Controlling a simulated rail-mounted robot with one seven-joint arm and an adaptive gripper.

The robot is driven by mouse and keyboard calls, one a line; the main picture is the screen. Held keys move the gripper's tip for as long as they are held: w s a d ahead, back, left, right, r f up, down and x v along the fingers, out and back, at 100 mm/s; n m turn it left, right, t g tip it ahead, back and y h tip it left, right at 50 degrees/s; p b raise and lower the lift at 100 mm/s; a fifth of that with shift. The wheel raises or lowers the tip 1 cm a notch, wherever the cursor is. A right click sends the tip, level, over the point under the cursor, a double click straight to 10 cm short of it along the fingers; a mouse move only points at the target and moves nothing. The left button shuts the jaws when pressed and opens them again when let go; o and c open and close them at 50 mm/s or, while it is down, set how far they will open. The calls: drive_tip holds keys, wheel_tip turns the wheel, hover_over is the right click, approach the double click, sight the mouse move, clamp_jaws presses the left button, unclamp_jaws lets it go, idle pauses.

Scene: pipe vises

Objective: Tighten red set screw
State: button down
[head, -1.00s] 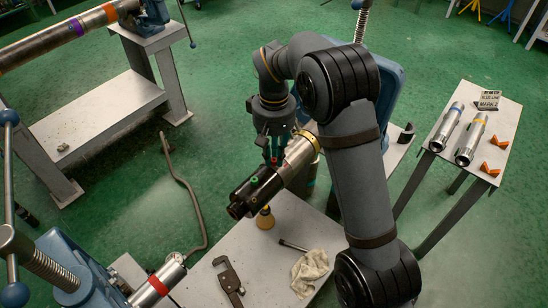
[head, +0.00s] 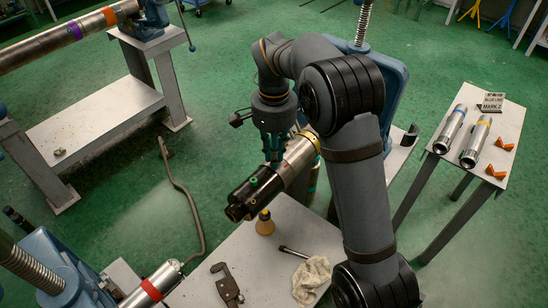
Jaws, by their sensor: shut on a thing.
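A black cylindrical collar (head: 243,194) sits on the end of a steel pipe (head: 300,150) with a yellow band, held at an angle over the near bench. A green set screw (head: 253,181) stands on top of the collar. My gripper (head: 272,158) points down onto the collar just behind the green screw, at the pipe side. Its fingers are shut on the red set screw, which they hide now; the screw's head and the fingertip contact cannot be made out.
A yellow-brown cone-shaped object (head: 265,226), a wrench (head: 228,285), a small bar (head: 294,252) and a rag (head: 311,278) are on the bench below. Blue vises stand at lower left (head: 62,270) and behind my arm. A side table (head: 505,120) holds two pipes.

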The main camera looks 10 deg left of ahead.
drive_tip(key=m+b, duration=0.1)
drive_tip(key=m, duration=0.1)
drive_tip(key=m+b, duration=0.1)
drive_tip(key=m, duration=0.2)
drive_tip(key=shift+w+a+r+m, duration=0.1)
drive_tip(key=shift+w+m, duration=0.05)
drive_tip(key=shift+m, duration=0.15)
drive_tip(key=m+b, duration=0.2)
drive_tip(key=m, duration=0.3)
drive_tip(key=shift+r+m, duration=0.1)
drive_tip(key=shift+m, duration=0.3)
drive_tip(key=c, duration=1.7)
unclamp_jaws()
drive_tip(key=shift+r, duration=5.9)
